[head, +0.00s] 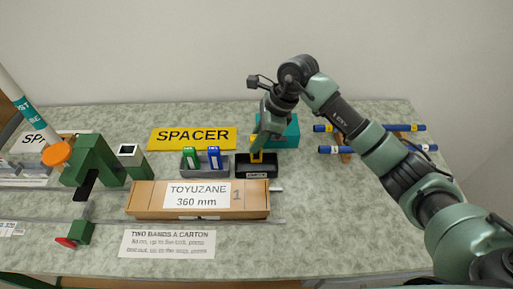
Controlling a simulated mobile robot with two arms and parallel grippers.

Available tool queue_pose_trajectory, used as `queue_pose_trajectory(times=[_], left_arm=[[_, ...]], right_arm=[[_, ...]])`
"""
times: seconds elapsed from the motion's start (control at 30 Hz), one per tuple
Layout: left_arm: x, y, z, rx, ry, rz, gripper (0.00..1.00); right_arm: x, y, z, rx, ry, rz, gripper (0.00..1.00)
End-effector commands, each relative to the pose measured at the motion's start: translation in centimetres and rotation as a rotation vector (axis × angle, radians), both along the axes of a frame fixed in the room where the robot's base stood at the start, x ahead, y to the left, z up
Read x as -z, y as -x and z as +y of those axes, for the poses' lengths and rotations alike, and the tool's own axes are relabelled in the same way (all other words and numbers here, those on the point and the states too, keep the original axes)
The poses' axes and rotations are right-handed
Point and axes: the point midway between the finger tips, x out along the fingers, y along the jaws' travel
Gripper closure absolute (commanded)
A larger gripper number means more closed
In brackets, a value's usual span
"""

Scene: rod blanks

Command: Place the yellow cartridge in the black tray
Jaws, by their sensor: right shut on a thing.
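My right gripper (261,142) points down from the right arm and is shut on the yellow cartridge (257,156). Only a small part of the cartridge shows below and beside the fingers. The cartridge is at the black tray (258,175), with its lower end at the tray's opening. I cannot tell whether it touches the tray floor. The tray stands just behind the carton and has a small white label on its front. My left gripper is not in view.
A grey tray (190,170) left of the black one holds a green cartridge (190,155) and a blue cartridge (214,156). A teal box (289,132) stands close behind the gripper. A cardboard carton (145,198) lies in front. Blue rods (345,149) rest at right.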

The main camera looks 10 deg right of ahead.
Motion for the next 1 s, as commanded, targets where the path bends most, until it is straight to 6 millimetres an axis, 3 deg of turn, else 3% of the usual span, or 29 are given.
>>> queue_pose_trajectory(times=[0.33,0.7,0.73,0.8,1.0], left_arm=[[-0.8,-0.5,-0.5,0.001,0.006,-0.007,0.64],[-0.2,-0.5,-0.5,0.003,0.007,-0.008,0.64],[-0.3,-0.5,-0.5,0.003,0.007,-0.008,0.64],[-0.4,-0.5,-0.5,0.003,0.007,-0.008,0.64],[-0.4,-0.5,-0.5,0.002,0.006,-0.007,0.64]], right_arm=[[4.1,0.0,0.0,0.002,-0.001,0.002,1.0],[4.7,0.0,0.0,0.0,0.0,-0.001,1.0],[4.7,0.0,0.0,0.0,0.0,-0.001,0.76],[4.6,0.0,0.0,0.0,0.0,-0.001,0.57],[4.6,0.0,0.0,0.0,0.0,0.0,0.57]])
